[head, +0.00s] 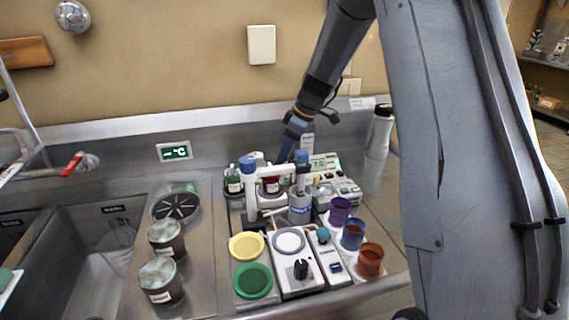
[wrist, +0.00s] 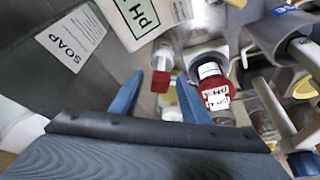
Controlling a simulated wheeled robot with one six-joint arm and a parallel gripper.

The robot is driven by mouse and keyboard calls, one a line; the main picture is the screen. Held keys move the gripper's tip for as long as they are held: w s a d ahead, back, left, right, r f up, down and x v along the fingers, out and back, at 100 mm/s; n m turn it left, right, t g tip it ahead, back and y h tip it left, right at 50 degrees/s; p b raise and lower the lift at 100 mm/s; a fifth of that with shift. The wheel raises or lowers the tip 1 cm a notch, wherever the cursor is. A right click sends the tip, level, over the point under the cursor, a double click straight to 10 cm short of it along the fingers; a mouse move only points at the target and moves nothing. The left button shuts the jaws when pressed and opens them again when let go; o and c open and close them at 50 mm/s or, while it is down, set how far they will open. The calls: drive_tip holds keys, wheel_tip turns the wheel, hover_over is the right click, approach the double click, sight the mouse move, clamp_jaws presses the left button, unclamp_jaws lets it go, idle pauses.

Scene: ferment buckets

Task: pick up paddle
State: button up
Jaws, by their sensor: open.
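I cannot pick out a paddle with certainty in either view; it may be hidden among the crowded items. My gripper (head: 288,148) reaches down behind the cluster of lab items in the head view. In the wrist view my gripper (wrist: 160,80) has its two blue fingers apart, with nothing held between them. A small red-ended piece (wrist: 160,81) shows between the fingertips, and I cannot tell its distance. A red bottle with a white label (wrist: 213,92) lies just right of the right finger.
Yellow (head: 246,246) and green (head: 253,281) round pieces, purple (head: 340,209), blue (head: 353,232) and rust (head: 370,260) cups crowd the front. Jars (head: 160,279) stand left, beside the sink (head: 90,265).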

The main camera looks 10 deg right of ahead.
drive_tip(key=shift+c, duration=0.4)
clamp_jaws()
drive_tip(key=shift+r, duration=0.1)
